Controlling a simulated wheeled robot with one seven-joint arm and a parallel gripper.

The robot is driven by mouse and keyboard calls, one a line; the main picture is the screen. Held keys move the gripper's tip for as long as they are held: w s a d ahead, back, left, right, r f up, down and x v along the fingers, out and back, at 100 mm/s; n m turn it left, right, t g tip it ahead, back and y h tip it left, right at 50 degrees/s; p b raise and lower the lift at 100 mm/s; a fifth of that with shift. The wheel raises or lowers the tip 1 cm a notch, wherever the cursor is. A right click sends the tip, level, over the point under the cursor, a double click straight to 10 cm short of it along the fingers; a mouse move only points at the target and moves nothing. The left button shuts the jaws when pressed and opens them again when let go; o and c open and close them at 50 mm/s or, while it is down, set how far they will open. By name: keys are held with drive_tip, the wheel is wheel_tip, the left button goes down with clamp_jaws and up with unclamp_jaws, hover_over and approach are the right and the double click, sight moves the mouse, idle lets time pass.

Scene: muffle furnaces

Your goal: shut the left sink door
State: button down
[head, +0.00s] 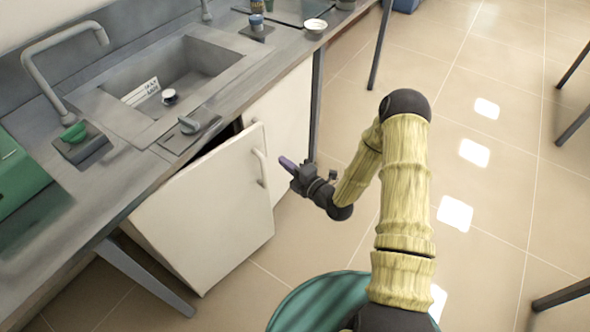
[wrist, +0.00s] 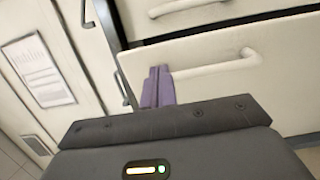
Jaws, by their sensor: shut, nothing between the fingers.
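The left sink door (head: 208,212) is a cream panel under the sink, standing ajar with a dark gap along its top edge. Its pale bar handle (head: 259,167) is near its right edge. The door (wrist: 285,97) and its handle (wrist: 215,69) also show in the wrist view. My gripper (head: 286,162) has purple fingers and is just right of the handle in the head view. In the wrist view my gripper (wrist: 158,84) is shut and empty, its fingers beside the handle's left end. I cannot tell whether they touch the door or handle.
The right sink door (head: 287,117) is beside the open door and looks closed. A sink (head: 190,65) with a grey faucet (head: 60,75) is set in the counter above. A slanted table leg (head: 150,280) stands below the door.

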sight(263, 145)
drive_tip(key=x, duration=0.7)
drive_tip(key=shift+w+a, duration=0.25)
drive_tip(key=shift+w, duration=0.05)
